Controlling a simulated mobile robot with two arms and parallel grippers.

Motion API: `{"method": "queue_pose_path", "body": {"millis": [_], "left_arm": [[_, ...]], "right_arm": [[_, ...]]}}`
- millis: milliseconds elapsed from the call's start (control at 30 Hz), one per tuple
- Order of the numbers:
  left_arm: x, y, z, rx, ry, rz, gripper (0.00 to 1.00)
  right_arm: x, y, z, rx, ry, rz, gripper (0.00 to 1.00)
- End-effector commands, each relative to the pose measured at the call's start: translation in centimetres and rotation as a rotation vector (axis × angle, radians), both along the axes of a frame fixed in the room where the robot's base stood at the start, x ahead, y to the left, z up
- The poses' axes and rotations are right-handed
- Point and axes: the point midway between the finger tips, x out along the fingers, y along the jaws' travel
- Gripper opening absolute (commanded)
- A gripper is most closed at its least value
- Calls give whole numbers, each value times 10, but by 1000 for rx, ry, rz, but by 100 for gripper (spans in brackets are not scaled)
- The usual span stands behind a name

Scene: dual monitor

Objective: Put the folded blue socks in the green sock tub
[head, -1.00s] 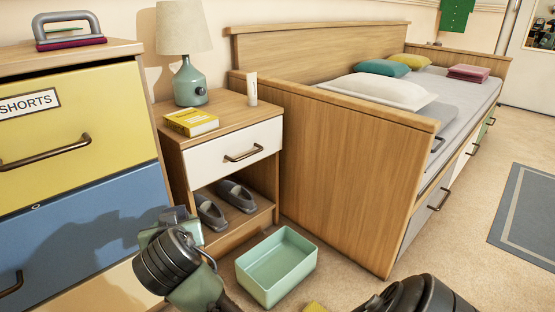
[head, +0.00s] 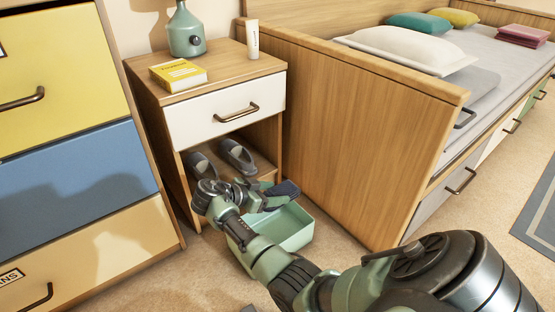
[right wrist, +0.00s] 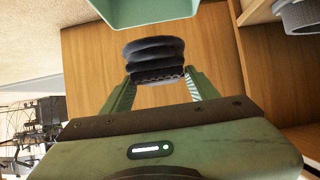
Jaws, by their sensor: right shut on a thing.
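The folded socks (head: 286,189) are a small dark blue bundle in the head view. They also show in the right wrist view (right wrist: 154,52), rolled in layers. My right gripper (head: 265,194) is shut on them, with a finger on each side in the right wrist view (right wrist: 158,82). The green sock tub (head: 292,232) stands on the floor in front of the nightstand. In the head view the socks overlap its back rim. My right arm hides the tub's left part. The tub's edge shows at the top of the right wrist view (right wrist: 145,10). My left gripper is not in view.
A nightstand (head: 225,120) with grey slippers (head: 237,155) on its open shelf stands behind the tub. The wooden bed end (head: 350,140) rises close to the tub's right. A dresser (head: 80,180) stands at the left. Carpet is free in front.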

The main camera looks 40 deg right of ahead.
Motion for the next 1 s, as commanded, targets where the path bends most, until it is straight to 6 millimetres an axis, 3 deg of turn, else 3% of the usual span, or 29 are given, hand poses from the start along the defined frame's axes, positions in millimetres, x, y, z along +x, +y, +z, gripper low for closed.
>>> {"method": "queue_pose_path", "body": {"millis": [33,100,400,667,900,1000], "left_arm": [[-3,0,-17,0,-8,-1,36],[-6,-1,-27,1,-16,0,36],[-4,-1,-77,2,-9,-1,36],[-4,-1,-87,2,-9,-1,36],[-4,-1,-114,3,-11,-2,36],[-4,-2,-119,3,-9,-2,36]], "right_arm": [[-1,0,-26,-1,5,0,20],[-1,-1,-45,-1,5,0,20],[0,-1,-116,-1,2,1,20],[0,-1,-132,-1,1,2,20],[0,-1,-167,-2,1,2,20],[0,-1,-173,-1,1,3,20]]}}
